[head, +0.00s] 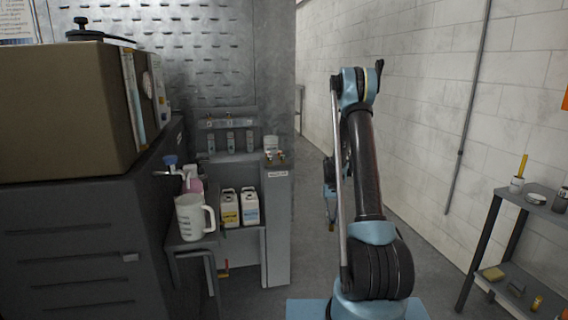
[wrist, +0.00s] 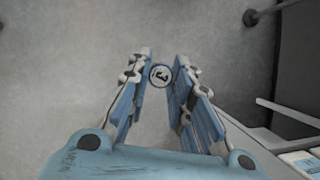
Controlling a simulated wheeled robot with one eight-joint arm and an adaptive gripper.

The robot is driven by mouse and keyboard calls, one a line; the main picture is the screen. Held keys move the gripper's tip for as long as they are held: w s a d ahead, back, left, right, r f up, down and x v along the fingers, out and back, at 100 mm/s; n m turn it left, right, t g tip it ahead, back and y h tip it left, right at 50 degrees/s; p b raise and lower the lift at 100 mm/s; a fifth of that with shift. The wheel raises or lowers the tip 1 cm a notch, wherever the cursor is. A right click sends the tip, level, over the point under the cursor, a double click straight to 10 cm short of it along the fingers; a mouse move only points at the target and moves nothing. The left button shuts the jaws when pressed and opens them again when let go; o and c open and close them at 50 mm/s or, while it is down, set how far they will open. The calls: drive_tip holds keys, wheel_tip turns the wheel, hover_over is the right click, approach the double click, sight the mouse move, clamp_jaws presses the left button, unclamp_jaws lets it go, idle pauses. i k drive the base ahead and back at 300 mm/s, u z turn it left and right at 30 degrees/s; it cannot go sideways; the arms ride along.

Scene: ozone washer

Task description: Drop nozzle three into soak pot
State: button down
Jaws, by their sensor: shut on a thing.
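My gripper (wrist: 161,72) is shut on nozzle three (wrist: 161,76), a small round piece whose top face is marked "3". In the head view my gripper (head: 330,205) hangs down beside my arm over the grey floor, with a small brass-coloured tip (head: 331,227) below it. No vessel is under the gripper in the wrist view. I cannot tell for sure which vessel is the soak pot. A small white pot (head: 271,143) stands on the narrow grey stand, with small brass pieces (head: 275,156) in front of it.
A white jug (head: 194,217) and two white bottles (head: 240,206) stand on low grey shelves at left. A large dark machine (head: 80,240) fills the far left. A dark shelf (head: 530,203) with a cup, a dish and a jar stands at right. Floor between is clear.

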sight(275, 151)
drive_tip(key=z, duration=0.55)
drive_tip(key=i, duration=1.55)
drive_tip(key=u, duration=0.4)
